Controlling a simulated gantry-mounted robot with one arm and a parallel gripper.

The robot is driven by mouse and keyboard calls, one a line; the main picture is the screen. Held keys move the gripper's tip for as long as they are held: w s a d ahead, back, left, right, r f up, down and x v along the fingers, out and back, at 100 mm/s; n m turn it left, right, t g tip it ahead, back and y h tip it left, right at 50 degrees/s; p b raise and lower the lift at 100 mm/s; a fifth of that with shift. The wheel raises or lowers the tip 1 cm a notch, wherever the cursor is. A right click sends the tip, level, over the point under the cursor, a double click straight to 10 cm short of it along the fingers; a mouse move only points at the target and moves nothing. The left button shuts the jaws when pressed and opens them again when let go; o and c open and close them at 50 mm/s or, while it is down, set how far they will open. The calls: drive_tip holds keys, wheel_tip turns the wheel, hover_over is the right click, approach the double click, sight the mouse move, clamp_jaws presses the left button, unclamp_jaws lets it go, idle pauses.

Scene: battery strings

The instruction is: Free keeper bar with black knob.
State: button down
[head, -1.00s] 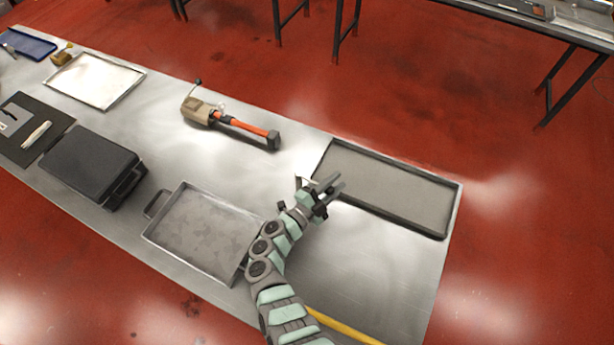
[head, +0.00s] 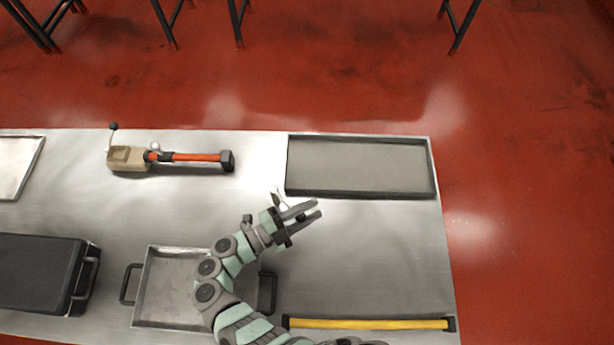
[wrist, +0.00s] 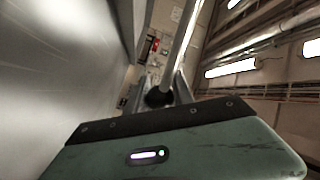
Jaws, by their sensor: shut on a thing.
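My gripper (head: 305,212) is above the bench, in front of the dark tray. In the wrist view, a black ball knob (wrist: 157,97) sits between the fingers, with a pale metal bar (wrist: 182,45) running up from it. My gripper is shut on this knobbed bar. In the head view, only a pale end of the bar (head: 279,198) shows beside the fingers. At the back left, a tan block (head: 128,158) carries an upright thin rod with another black knob (head: 113,126) and a white knob (head: 155,146). An orange rod (head: 195,157) extends from the block.
A dark shallow tray (head: 289,167) lies at the back right. A metal pan (head: 165,285) sits under my arm, beside a black case (head: 35,270). A yellow bar (head: 365,324) lies along the front. Bare metal bench separates the block and pan.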

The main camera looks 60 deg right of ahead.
drive_tip(key=shift+a, duration=0.1)
idle(0.4)
drive_tip(key=c, duration=1.5)
unclamp_jaws()
drive_tip(key=shift+a, duration=0.1)
drive_tip(key=shift+o, duration=0.9)
drive_tip(key=shift+w+a, duration=0.1)
drive_tip(key=shift+a, duration=0.1)
drive_tip(key=shift+o, duration=1.1)
drive_tip(key=shift+d, duration=0.15)
drive_tip(key=shift+r, duration=0.1)
wheel_tip(320, 180, up, 20)
drive_tip(key=p, duration=0.2)
